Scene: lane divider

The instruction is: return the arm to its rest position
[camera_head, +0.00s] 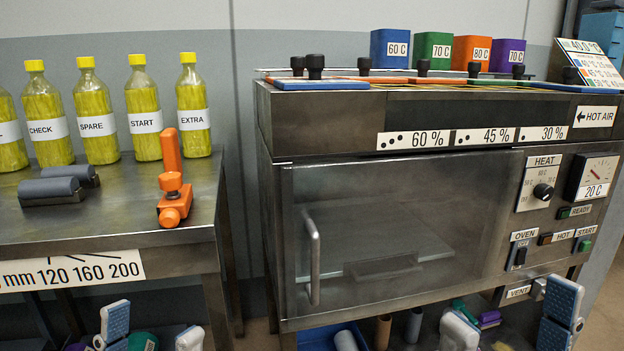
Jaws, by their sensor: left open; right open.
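My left gripper (152,332) shows at the bottom left edge, low in front of the metal table (120,238). Its two blue and white fingers are apart and nothing is seen between them that it grips. My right gripper (510,325) shows at the bottom right, low in front of the oven (395,225). Its fingers are also apart, and it seems to hold nothing. Most of both arms lies below the picture and is hidden.
Several yellow bottles (145,105), an orange clamp-like tool (170,185) and dark grey blocks (50,192) stand on the table. The oven's glass door is shut, with a vertical handle (313,260). Tubes and a blue bin (330,338) are below.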

